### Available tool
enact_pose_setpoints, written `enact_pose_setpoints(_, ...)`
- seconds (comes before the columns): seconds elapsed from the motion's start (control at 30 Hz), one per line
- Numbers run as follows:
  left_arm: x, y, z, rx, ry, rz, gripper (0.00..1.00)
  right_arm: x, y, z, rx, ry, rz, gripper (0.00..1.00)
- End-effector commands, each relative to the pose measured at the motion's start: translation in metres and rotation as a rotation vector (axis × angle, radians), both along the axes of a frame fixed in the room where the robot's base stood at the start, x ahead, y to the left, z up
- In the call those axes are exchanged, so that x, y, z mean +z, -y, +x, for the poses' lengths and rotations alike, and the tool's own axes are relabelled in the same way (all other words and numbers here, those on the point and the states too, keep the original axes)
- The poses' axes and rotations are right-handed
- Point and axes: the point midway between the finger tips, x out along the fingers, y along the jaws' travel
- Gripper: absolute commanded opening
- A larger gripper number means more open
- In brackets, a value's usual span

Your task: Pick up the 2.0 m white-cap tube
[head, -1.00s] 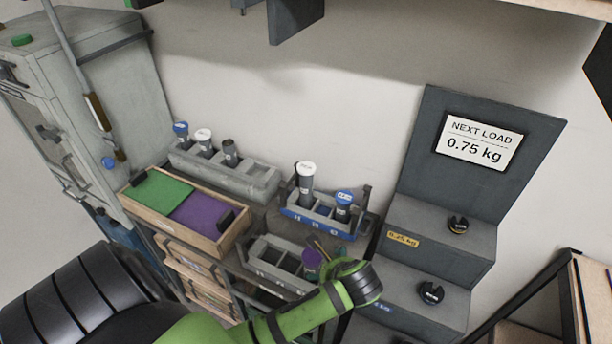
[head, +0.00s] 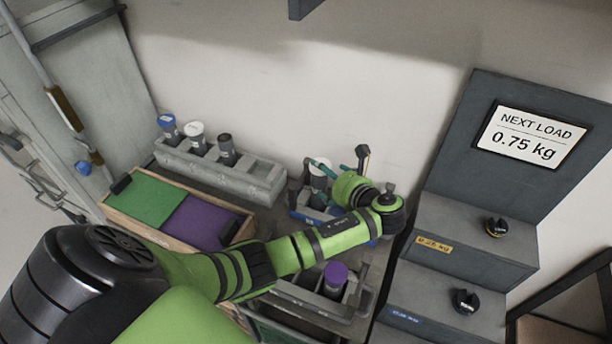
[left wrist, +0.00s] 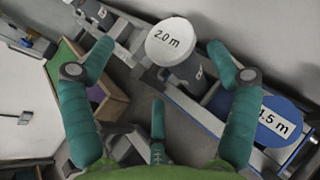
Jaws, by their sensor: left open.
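The white-cap tube marked 2.0 m (left wrist: 172,40) stands in the blue-fronted rack (left wrist: 205,118). In the head view its white cap (head: 320,167) shows partly behind my gripper. My left gripper (head: 335,165) is open at this rack, with teal fingers. In the left wrist view the gripper's fingertips (left wrist: 160,48) lie to either side of the cap in the picture, with nothing held. I cannot tell whether they are level with it. A blue-cap tube marked 1.5 m (left wrist: 280,122) stands beside it in the same rack, close to one finger. My right gripper is not in view.
A grey rack (head: 262,181) at the back left holds blue-, white- and dark-capped tubes. A nearer rack holds a purple-cap tube (head: 335,277). A tray with green (head: 145,198) and purple pads is at left. A stepped stand (head: 455,262) with a sign is at right.

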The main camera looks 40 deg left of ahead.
Motion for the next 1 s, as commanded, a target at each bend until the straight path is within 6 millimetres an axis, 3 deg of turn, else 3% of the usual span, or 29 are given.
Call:
enact_pose_setpoints(0.03, -0.021, 0.001, 0.0, -0.001, 0.001, -0.003, 0.88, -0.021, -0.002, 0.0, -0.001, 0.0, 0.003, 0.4)
enact_pose_setpoints(0.17, -0.042, 0.002, 0.0, -0.001, 0.002, -0.003, 0.88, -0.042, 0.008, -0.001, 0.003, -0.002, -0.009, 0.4)
enact_pose_setpoints(0.3, -0.057, 0.002, 0.0, -0.001, 0.001, -0.004, 0.88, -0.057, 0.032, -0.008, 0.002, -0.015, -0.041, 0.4)
enact_pose_setpoints(0.47, -0.06, -0.005, 0.002, 0.001, 0.0, -0.001, 0.88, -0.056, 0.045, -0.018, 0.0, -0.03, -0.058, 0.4)
enact_pose_setpoints(0.8, -0.078, -0.038, 0.017, 0.002, -0.001, -0.001, 0.88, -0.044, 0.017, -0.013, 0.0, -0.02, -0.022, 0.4)
enact_pose_setpoints(1.0, -0.089, -0.055, 0.025, 0.0, 0.001, -0.004, 0.88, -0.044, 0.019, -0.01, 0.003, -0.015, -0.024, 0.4)
